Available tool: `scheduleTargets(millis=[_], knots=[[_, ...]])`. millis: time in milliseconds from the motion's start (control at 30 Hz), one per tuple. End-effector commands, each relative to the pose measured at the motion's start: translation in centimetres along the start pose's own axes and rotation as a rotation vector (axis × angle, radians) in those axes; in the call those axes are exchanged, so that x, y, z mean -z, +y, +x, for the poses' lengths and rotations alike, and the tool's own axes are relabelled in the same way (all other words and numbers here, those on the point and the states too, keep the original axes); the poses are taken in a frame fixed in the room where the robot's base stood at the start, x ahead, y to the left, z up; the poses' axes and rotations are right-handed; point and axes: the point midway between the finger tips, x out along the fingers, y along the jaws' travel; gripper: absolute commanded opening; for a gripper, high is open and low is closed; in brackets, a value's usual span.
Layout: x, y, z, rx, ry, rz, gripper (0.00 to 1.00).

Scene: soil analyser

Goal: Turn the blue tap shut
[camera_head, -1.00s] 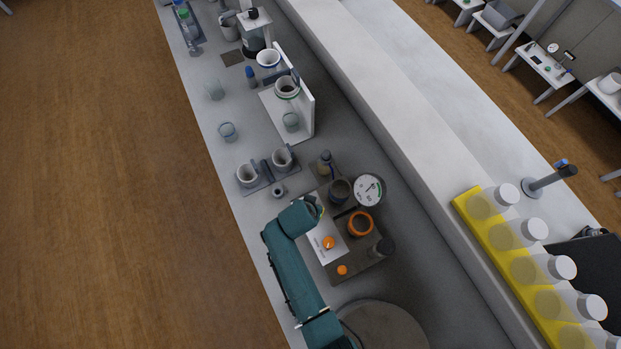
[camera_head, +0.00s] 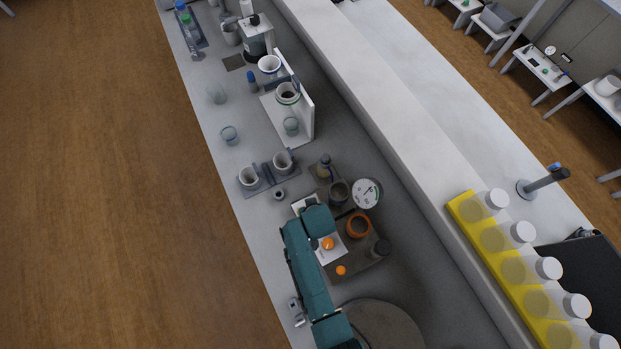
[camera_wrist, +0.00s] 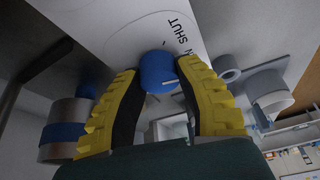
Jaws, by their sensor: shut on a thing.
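The blue tap (camera_wrist: 158,72) is a short round knob in the wrist view, with a pale line on its side. It stands out from a white panel (camera_wrist: 120,38) printed with SHUT and part of another word. My gripper (camera_wrist: 158,88) has yellow ribbed fingers, one on each side of the knob, shut on it. In the head view the white panel (camera_head: 335,252) lies partly under my teal arm. The arm hides the blue tap and my fingertips there.
Orange knobs (camera_head: 328,243) and an orange-rimmed pot (camera_head: 358,225) sit close to my arm. A round dial (camera_head: 367,193) and a dark cup (camera_head: 340,193) stand behind. In the wrist view, a blue-banded cylinder (camera_wrist: 62,135) is at left.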

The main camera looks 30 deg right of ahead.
Motion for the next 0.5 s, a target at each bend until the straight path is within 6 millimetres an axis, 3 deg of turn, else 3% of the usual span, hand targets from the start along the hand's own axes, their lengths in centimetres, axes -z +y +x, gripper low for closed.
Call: scheduleTargets(millis=[500], knots=[[-0.21, 0.06, 0.31, 0.189, -0.002, -0.447, 0.00]])
